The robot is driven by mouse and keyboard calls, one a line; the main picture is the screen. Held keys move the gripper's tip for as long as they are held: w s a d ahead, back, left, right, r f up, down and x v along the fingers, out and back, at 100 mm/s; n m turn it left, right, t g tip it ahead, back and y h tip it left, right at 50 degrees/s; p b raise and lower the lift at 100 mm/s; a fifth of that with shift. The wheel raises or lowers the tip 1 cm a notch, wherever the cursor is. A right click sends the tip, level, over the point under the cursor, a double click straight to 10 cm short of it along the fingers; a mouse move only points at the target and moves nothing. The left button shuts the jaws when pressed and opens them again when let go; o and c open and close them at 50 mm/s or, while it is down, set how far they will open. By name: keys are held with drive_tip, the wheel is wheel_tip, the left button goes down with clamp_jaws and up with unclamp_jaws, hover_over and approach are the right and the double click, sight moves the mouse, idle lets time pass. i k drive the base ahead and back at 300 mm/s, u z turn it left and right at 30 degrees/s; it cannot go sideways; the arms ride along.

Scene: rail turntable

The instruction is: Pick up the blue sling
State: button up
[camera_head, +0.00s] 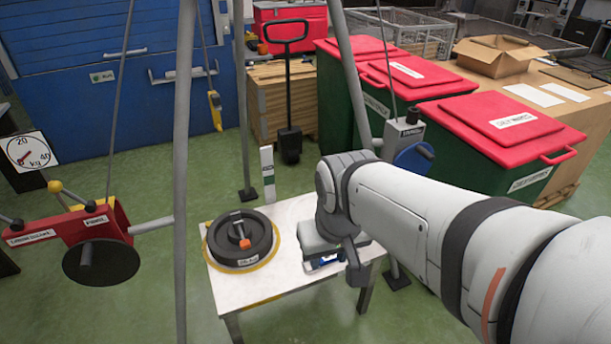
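My gripper (341,266) points down over the right part of a small white table (280,285). A small blue thing, apparently the blue sling (325,263), shows low beside and beneath the gripper. It is mostly hidden by the gripper and wrist. I cannot tell whether the fingers touch it or are closed on it. One dark finger shows at the table's right front edge.
A black round weight (240,260) with a handle and orange part lies on the table, left of my gripper. Grey tripod legs (182,150) rise around the table. A red winch-like unit (75,225) is at left. Red-lidded green bins (500,130) stand behind my arm.

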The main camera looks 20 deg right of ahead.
sight(331, 258)
drive_tip(key=z, duration=0.4)
drive_tip(key=i, duration=0.75)
drive_tip(key=z, duration=0.4)
drive_tip(key=k, duration=0.8)
drive_tip(key=z, duration=0.2)
drive_tip(key=i, duration=0.8)
drive_tip(key=u, duration=0.1)
